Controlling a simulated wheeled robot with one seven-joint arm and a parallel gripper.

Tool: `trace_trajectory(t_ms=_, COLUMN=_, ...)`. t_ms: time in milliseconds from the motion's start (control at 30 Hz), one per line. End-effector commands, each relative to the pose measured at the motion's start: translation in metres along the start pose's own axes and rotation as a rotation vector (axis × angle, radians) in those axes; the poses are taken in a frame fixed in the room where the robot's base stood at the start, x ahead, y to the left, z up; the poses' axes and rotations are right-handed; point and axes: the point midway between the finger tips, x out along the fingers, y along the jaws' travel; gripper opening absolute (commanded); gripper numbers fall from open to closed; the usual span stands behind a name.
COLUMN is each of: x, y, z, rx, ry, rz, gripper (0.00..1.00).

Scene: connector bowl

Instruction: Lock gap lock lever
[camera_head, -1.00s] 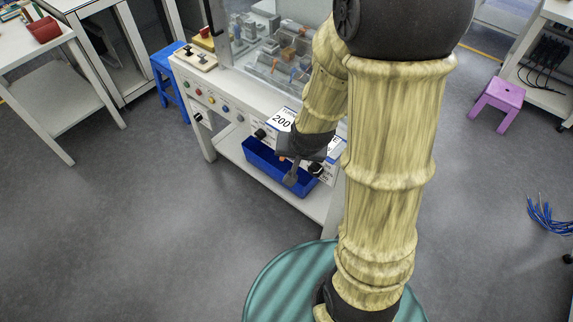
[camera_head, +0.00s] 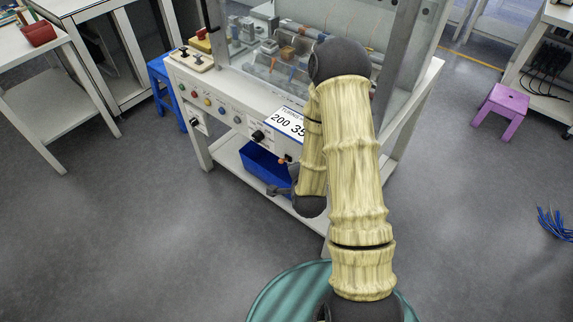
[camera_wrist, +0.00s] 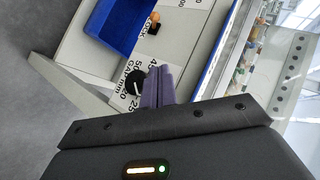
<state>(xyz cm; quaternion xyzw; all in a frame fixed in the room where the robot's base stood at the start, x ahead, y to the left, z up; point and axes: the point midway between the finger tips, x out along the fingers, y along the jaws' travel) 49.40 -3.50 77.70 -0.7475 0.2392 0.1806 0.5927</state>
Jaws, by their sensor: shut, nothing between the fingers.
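The gap lock lever (camera_wrist: 154,24) shows at the top of the wrist view as a small black piece with an orange tip, beside "LOCK" lettering on the white panel. Its orange tip also shows in the head view (camera_head: 283,160), close to my arm. A black gap dial (camera_wrist: 134,80) with mm numbers lies below it in the wrist view. My gripper (camera_wrist: 160,72) is shut and empty. Its purple-grey fingers overlap the dial's right side in the picture; I cannot tell whether they touch.
The blue bin (camera_head: 258,170) stands on the machine's lower shelf (camera_head: 228,152). Coloured buttons (camera_head: 207,101) line the panel to the left. A blue stool (camera_head: 162,72) and purple stool (camera_head: 502,106) stand apart. The grey floor at left is clear.

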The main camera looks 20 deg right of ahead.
Motion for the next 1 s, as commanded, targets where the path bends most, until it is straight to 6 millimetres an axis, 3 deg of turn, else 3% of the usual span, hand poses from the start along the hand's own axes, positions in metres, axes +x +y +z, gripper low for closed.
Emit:
trace_trajectory(t_ms=267, x=0.004, y=0.001, z=0.001, rx=-0.003, ry=-0.001, rz=-0.001, gripper=0.0)
trace_trajectory(t_ms=567, x=0.029, y=0.003, z=0.001, rx=-0.003, ry=0.0, rz=-0.003, gripper=0.0)
trace_trajectory(t_ms=1000, x=0.1, y=0.0, z=0.001, rx=-0.004, ry=-0.001, rz=0.0, gripper=0.0)
